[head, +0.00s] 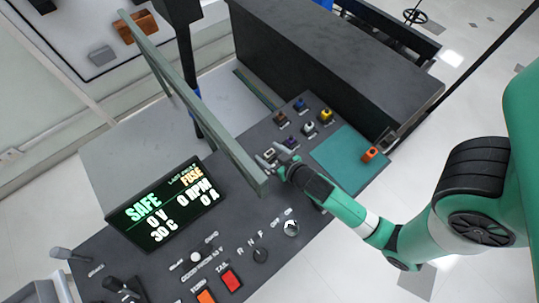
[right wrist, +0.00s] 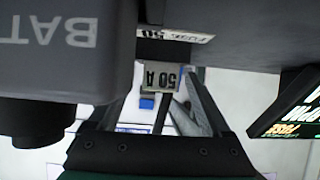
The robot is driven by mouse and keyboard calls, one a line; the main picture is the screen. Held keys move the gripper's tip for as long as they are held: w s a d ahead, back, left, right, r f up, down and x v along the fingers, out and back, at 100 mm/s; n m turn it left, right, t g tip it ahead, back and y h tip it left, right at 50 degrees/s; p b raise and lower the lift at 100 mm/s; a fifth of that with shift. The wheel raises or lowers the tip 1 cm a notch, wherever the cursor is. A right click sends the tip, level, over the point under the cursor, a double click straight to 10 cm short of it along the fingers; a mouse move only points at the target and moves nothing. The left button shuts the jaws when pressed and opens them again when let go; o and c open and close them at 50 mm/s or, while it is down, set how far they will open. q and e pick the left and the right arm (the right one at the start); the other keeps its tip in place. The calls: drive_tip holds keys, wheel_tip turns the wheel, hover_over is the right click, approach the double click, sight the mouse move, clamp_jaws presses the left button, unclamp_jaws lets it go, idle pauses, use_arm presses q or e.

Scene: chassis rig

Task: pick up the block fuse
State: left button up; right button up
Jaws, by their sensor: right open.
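The block fuse (right wrist: 163,78), a small pale block marked "50 A", shows in the right wrist view below a "FUSE 50" label (right wrist: 176,37). My right gripper (right wrist: 160,92) is open, with one finger on each side of the fuse in that view. I cannot tell whether the fingers touch it. In the head view my right gripper (head: 268,158) is over the dark console by a row of small coloured blocks and hides part of that area. My left gripper is not in view.
Several coloured blocks, including a yellow one (head: 326,115), sit on the console near a teal mat (head: 345,155) with an orange block (head: 370,154). A raised grey-green bar (head: 205,105) stands close to the gripper. A display (head: 165,205) reads SAFE.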

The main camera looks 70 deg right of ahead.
clamp_jaws()
idle(0.4)
drive_tip(key=shift+r, duration=0.1)
drive_tip(key=shift+r+p, duration=0.4)
drive_tip(key=shift+r, duration=0.25)
drive_tip(key=s+r+p, duration=0.5)
drive_tip(key=s+r, duration=0.6)
drive_tip(key=s, duration=0.3)
drive_tip(key=shift+a+r, duration=0.3)
drive_tip(key=shift+a, duration=0.15)
